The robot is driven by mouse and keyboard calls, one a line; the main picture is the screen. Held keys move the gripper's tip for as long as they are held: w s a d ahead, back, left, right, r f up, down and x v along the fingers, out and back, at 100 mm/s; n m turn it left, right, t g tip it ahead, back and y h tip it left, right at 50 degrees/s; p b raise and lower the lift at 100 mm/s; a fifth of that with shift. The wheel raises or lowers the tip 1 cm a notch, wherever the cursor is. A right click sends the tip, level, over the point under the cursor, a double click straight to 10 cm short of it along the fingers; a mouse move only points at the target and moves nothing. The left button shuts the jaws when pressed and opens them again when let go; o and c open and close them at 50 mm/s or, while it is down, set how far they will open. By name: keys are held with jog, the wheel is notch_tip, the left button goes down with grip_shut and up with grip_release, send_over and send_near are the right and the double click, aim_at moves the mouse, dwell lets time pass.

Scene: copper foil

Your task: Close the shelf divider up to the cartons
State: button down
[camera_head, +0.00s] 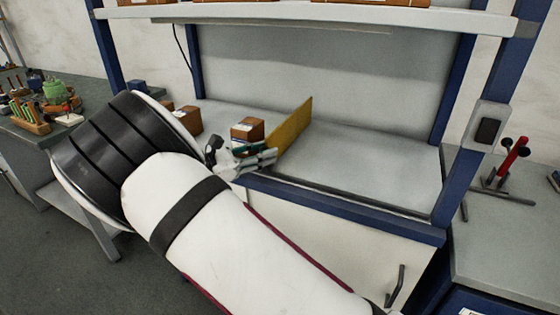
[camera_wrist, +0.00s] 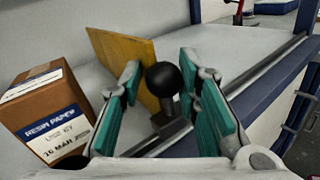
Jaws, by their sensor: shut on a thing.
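The shelf divider (camera_head: 291,135) is an upright yellow panel on the grey lower shelf; it also shows in the wrist view (camera_wrist: 118,52). A black ball knob (camera_wrist: 163,78) on a grey stem stands at its front end, by the shelf's front rail. My gripper (camera_head: 268,157) is at this front end, its teal-padded fingers (camera_wrist: 162,95) on either side of the knob and shut on it. The nearest carton (camera_head: 247,131), brown with a white label, stands left of the divider and also shows in the wrist view (camera_wrist: 48,115). Bare shelf shows between them.
More cartons (camera_head: 188,120) stand farther left, partly hidden by my arm. The lower shelf (camera_head: 370,165) is clear right of the divider. A blue post (camera_head: 462,185) bounds it at right, and an upper shelf (camera_head: 330,14) with boxes is overhead.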

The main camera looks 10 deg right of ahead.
jog(key=shift+w+a, duration=0.25)
jog(key=shift+a, duration=0.2)
jog(key=c, duration=1.3)
grip_release()
jog(key=v, duration=1.2)
